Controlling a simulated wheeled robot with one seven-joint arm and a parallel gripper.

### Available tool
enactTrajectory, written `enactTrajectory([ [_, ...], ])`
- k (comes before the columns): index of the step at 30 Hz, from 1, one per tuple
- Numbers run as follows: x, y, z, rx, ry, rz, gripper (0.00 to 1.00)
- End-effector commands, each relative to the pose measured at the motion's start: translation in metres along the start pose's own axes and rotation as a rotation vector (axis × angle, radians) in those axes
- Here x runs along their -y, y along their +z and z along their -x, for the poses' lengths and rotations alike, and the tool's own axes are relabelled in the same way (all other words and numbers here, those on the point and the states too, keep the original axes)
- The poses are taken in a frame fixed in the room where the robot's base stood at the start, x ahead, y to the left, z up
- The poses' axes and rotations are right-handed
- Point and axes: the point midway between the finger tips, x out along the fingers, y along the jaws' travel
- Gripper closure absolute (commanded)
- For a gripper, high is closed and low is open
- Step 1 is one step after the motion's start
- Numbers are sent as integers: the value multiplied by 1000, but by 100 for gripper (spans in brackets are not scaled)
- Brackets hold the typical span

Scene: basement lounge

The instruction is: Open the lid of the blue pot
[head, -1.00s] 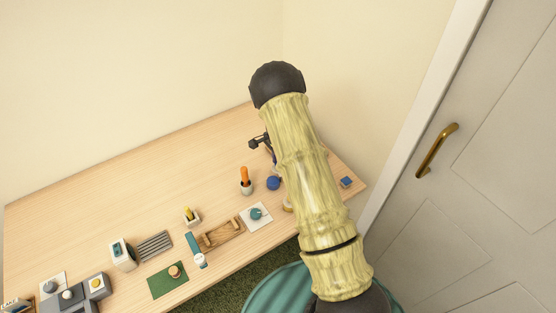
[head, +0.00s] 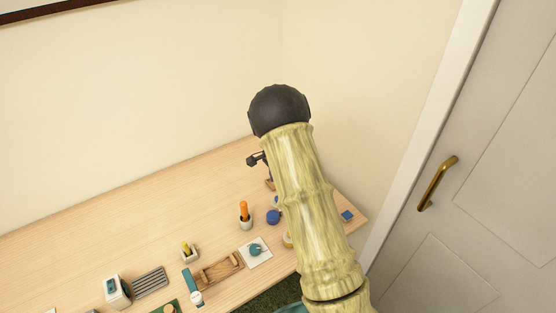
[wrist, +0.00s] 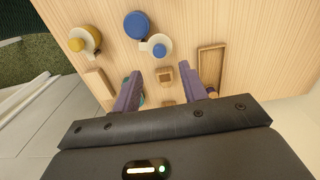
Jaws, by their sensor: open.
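In the wrist view, a round blue piece (wrist: 137,25), which looks like the blue pot or its lid, sits on the wooden table beyond my fingertips. A pale round piece with a small blue top (wrist: 160,47) adjoins it; I cannot tell whether they are one object. The blue round piece also shows in the head view (head: 273,217), just left of my arm. My gripper (wrist: 172,82) is open with two purple fingers apart, nothing held between them. A small wooden block (wrist: 165,75) shows between the fingers. The gripper is mostly hidden by my arm in the head view.
A yellow-topped round piece (wrist: 78,43) lies left of the blue one. A wooden tray (wrist: 211,62) is by the right finger. An orange-handled item in a cup (head: 244,214) stands left of the blue piece. A wall and a door (head: 470,170) bound the table's corner.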

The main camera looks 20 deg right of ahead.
Motion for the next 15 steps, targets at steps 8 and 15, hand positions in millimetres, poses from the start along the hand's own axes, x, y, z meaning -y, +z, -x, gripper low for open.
enactTrajectory([
  [8, 1, 0, 58, -2, -5, 0, 57],
  [15, 1, 0, 95, -2, -3, 1, 57],
])
